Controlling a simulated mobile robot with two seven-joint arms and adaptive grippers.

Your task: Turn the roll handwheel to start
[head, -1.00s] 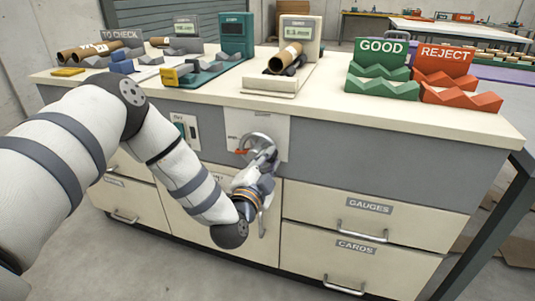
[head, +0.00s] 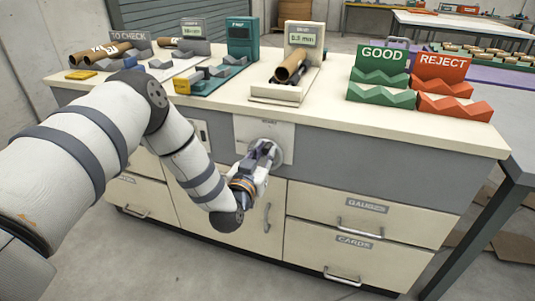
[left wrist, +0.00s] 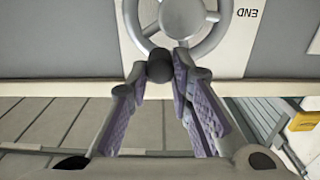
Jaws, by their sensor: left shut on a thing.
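The grey metal roll handwheel (head: 279,153) is on a white plate on the front of the bench, below the worktop. In the left wrist view its hub and spokes (left wrist: 183,18) show at the top, cut off by the frame edge. A dark round knob (left wrist: 160,68) on its rim sits between my left fingertips. My left gripper (head: 265,153) reaches the wheel from the lower left and covers much of it in the head view. In the left wrist view the fingers (left wrist: 160,76) are closed around the knob. My right gripper is not seen.
A roll tube (head: 290,66) rests on a cradle above the wheel, before a small display (head: 302,38). Green GOOD (head: 381,72) and red REJECT (head: 443,75) racks stand right. Drawers (head: 365,221) with handles and a door handle (head: 267,217) lie below the wheel.

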